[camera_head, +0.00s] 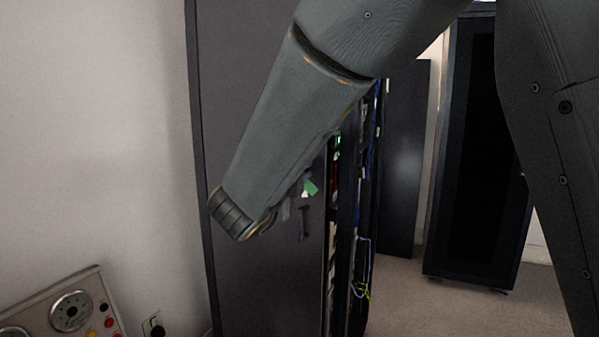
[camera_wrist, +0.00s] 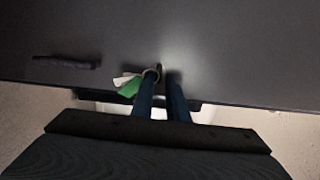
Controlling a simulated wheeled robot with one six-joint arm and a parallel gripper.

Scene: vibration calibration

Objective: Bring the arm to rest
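My arm (camera_head: 283,130) slants down and left across the head view in front of a dark cabinet door (camera_head: 250,275). My gripper (camera_wrist: 163,78) is at this door; its two dark blue fingers stand a little apart, with a gap between them. A key ring with a green tag (camera_wrist: 129,88) and a white tag (camera_wrist: 122,79) is at the left fingertip; I cannot tell if it touches. The green tag (camera_head: 311,187) also shows in the head view beside my wrist. Whatever the ring hangs from is hidden by the fingers.
A dark door handle (camera_wrist: 66,62) is close to the tags. The open cabinet's inside shows lights and cables (camera_head: 358,270). Another dark cabinet (camera_head: 478,160) stands at the right. A panel with dials and coloured buttons (camera_head: 72,308) is at lower left. Some carpet (camera_head: 430,305) is clear.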

